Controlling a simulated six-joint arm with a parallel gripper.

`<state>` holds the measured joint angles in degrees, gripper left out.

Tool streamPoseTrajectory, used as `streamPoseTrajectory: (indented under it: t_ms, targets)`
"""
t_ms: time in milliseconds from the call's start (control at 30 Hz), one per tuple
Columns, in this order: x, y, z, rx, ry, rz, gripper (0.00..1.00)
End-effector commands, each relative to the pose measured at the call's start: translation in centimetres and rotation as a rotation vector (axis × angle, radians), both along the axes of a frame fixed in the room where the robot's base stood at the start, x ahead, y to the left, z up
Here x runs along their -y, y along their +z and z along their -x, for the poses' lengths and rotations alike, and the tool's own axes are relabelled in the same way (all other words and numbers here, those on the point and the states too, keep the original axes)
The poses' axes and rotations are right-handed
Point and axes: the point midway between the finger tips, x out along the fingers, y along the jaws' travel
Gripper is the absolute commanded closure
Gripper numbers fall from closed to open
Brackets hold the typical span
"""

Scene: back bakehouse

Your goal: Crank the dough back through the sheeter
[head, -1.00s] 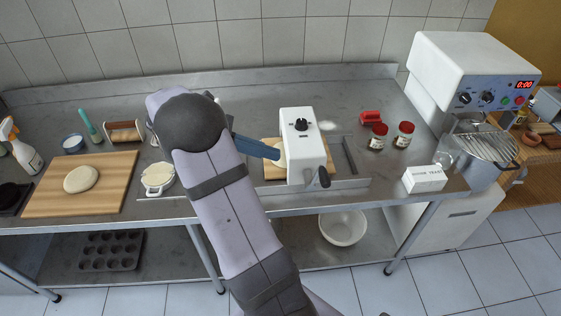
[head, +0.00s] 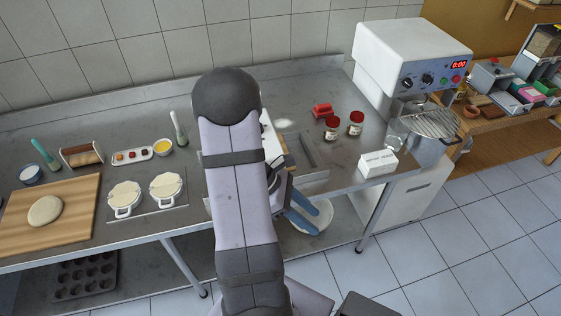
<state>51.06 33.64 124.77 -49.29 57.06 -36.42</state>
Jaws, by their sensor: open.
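The white dough sheeter (head: 268,142) is mostly hidden behind my arm; only a narrow part of its body shows. Its crank and any dough in it cannot be made out. My gripper (head: 313,219) is open, with its two blue fingers pointing right and down in front of the bench edge, near the sheeter's right front. Nothing shows between the fingers. A round piece of dough (head: 45,210) lies on the wooden board (head: 78,222) at the left.
Two red-lidded jars (head: 355,124), a red object (head: 322,110) and a white box (head: 378,163) stand on the bench right of the sheeter. A white mixer (head: 410,60) stands at the right end.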

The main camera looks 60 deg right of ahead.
Motion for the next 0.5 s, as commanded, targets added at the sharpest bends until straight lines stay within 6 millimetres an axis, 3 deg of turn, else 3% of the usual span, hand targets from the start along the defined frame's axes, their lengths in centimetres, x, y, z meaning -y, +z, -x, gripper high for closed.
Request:
streamPoseTrajectory:
  t_ms: [67, 233, 467, 500]
  targets:
    - [-1.1, -1.6, 1.2, 0.113, -0.057, -0.035, 0.59]
    - [-3.4, -4.7, 1.6, 0.375, -0.174, -0.063, 0.59]
    - [-5.5, -5.8, 0.3, 0.753, -0.365, 0.010, 0.59]
    - [-4.9, -7.6, -0.8, 0.819, -0.367, 0.027, 0.59]
